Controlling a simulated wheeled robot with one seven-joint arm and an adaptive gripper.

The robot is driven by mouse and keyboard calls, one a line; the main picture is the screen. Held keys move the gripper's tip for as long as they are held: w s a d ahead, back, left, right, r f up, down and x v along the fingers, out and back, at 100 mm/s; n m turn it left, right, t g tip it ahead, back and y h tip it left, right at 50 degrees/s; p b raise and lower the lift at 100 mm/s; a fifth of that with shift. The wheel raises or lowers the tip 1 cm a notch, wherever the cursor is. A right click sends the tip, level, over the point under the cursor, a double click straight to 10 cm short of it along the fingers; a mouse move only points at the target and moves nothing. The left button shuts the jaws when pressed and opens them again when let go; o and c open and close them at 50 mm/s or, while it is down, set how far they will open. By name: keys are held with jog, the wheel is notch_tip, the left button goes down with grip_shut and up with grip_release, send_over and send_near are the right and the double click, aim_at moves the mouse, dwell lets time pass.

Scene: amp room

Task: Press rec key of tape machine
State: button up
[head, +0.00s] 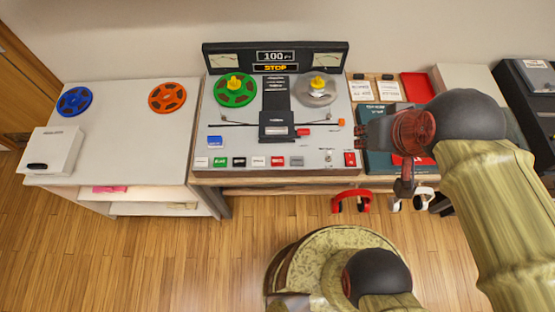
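The tape machine (330,122) stands on a wooden desk in the head view. Its dark top panel (275,60) reads 100 and STOP. A row of keys runs along its front: white, green, black, white, red and grey. The red key (277,161) is likely the rec key; its lettering is too small to read. A green reel (235,91) is on the left and a clear reel (317,90) on the right. My gripper (361,138) is just right of the machine, pointing left, apart from the red key. Its finger opening is too small to judge.
A white side table (130,125) at left holds a blue reel (74,101), an orange reel (167,97) and a white box (52,150). A red switch (350,159) is at the machine's front right corner. Red headphones (336,203) hang below the desk.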

grip_shut()
dwell(1.3)
